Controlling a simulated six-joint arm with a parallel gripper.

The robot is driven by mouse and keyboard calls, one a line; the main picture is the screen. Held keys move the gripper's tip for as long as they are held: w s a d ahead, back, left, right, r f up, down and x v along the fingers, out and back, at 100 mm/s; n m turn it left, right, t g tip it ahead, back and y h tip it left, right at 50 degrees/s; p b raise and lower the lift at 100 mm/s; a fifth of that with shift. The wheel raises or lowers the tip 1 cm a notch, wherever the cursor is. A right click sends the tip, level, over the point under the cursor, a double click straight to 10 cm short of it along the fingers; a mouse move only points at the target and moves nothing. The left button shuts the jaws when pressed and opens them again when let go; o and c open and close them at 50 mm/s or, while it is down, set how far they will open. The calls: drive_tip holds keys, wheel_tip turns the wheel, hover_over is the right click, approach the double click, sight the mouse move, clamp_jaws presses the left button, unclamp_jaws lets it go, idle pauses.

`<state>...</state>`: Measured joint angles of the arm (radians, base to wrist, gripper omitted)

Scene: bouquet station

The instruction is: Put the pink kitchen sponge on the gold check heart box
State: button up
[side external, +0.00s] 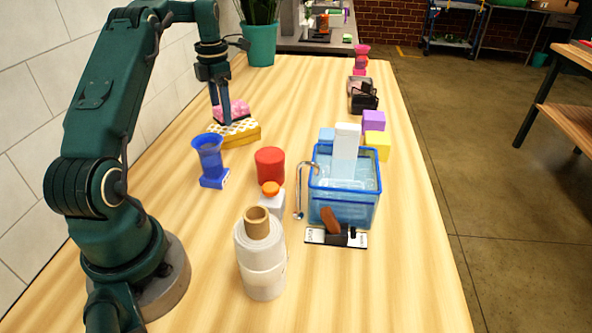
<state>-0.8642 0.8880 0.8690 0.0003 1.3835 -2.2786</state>
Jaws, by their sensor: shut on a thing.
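The pink kitchen sponge (238,108) is between the fingers of my gripper (226,118), which is shut on it. The gold check heart box (246,133) lies on the table directly beneath, with a white-and-gold patterned lid and a gold side. The sponge is at the lid's upper side; I cannot tell whether it touches the lid or hovers just above it. My fingers hide part of the sponge and part of the lid.
A blue vase-like object (209,158) stands just in front of the box. A red cylinder (270,167), a white roll (260,262) and a blue basket (345,207) stand nearer. Purple (374,120) and yellow (378,144) blocks are right. A potted plant (260,45) stands behind.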

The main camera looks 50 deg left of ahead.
drive_tip(key=shift+f, duration=1.15)
drive_tip(key=o, duration=1.3)
drive_tip(key=shift+f, duration=0.15)
drive_tip(key=shift+r, duration=3.9)
